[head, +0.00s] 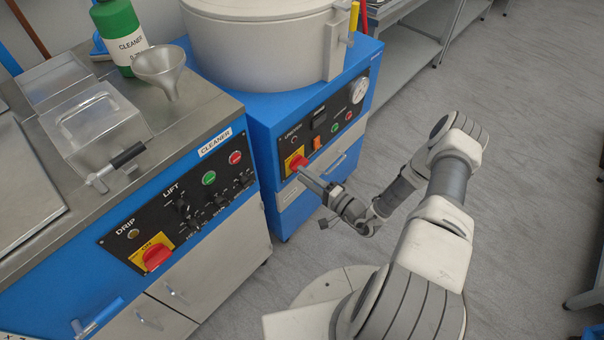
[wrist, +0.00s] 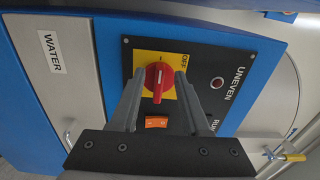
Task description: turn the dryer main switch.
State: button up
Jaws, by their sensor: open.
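The dryer is the blue machine (head: 264,110) with a round grey drum on top, at the upper middle of the head view. Its main switch is a red rotary knob (head: 296,162) on a yellow plate on the black front panel. The knob (wrist: 157,82) also shows in the wrist view, with "OFF" readable on the plate. My gripper (head: 308,173) reaches the panel from the front right. In the wrist view my gripper (wrist: 161,74) is open, with one finger on each side of the knob. Whether the fingers touch it, I cannot tell.
An orange rocker switch (wrist: 156,122) sits close by the knob. The cleaner machine (head: 130,215) stands at left with its own red knob (head: 157,257) on yellow. A green bottle (head: 120,38) and a funnel (head: 162,68) stand on it.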

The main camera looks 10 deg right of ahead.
jog(key=p+v, duration=0.1)
jog(key=v, duration=1.5)
jog(key=a+r+n+g+p, duration=0.25)
jog(key=r+g, duration=0.25)
jog(key=r, duration=0.5)
jog(key=a+r+n+g+y+p, duration=0.1)
jog(key=a+r+n+g, duration=0.3)
jog(key=r, duration=0.6)
jog(key=a+r+n+g+p, duration=0.1)
jog(key=r+n+g+p, duration=0.3)
jog(key=r, duration=0.6)
jog(key=s+r+t+h+p, duration=0.1)
jog(key=s+r+h, duration=0.2)
jog(key=r, duration=0.6)
jog(key=s+a+r+t+h+p, duration=0.1)
jog(key=s+r+h, duration=0.3)
jog(key=r, duration=0.4)
jog(key=s+r+t+h+p, duration=0.2)
jog(key=s+r+h, duration=0.2)
jog(key=r, duration=0.5)
jog(key=shift+a+r+h+p, duration=0.2)
jog(key=shift+r+h+p, duration=0.1)
jog(key=shift+r+p, duration=0.1)
jog(key=shift+a, duration=0.2)
